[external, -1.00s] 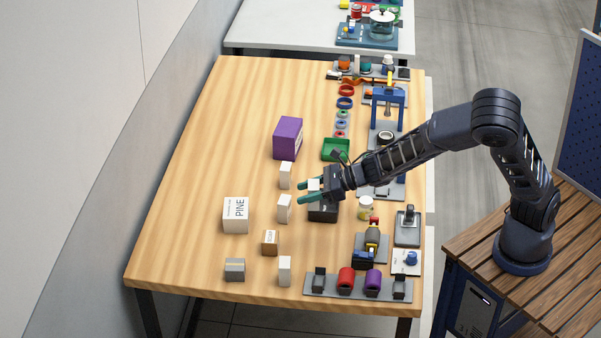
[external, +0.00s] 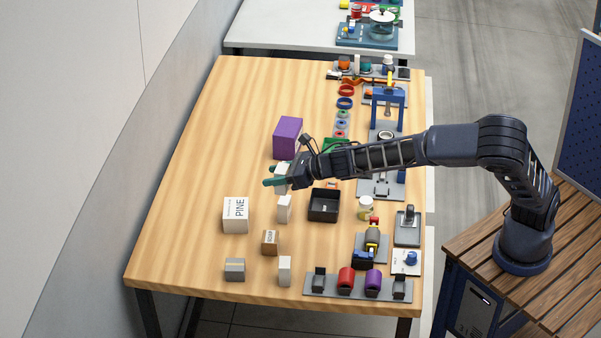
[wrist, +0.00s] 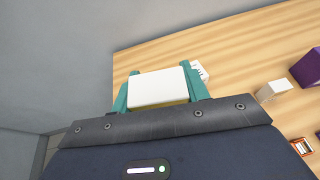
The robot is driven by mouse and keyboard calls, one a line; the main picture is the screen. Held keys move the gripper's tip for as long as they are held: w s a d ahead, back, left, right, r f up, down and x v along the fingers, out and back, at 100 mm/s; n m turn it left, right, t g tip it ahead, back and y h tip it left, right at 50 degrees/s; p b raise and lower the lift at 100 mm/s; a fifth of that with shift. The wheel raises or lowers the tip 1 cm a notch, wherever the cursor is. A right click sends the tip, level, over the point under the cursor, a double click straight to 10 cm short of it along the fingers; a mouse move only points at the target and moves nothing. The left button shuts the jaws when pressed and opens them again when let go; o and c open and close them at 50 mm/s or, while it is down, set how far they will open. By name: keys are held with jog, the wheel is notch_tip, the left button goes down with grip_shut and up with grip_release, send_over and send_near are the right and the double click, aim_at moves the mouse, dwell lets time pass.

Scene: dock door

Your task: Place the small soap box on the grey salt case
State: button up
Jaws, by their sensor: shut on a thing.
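My gripper (external: 277,175) is shut on a small white box (wrist: 158,88), held between its teal fingers above the table. No lettering shows on the held box, so I cannot tell whether it is the soap box. A grey box with a paler band (external: 235,270), apparently the grey salt case, stands at the table's near left, well below my gripper in the picture. A small brown box (external: 269,243) has a white label too small to read surely. In the wrist view, a white box (wrist: 273,90) stands on the table right of the held one.
A white PINE box (external: 235,214), a purple box (external: 288,137) and white boxes (external: 284,208) (external: 285,270) stand nearby. A black open tray (external: 323,205) lies to the right. Fixtures crowd the right side; the table's left side is mostly clear.

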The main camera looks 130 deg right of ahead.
jog(key=w+d+r+m+g+h, duration=0.2)
jog(key=w+m+g, duration=0.15)
jog(key=w, duration=0.55)
jog(key=m+g, duration=0.4)
jog(key=g, duration=0.1)
send_over(231, 261)
jog(key=shift+h, duration=0.3)
notch_tip(231, 261, down, 18)
jog(key=shift+f, duration=0.1)
jog(key=o, duration=1.1)
jog(key=shift+f, duration=0.1)
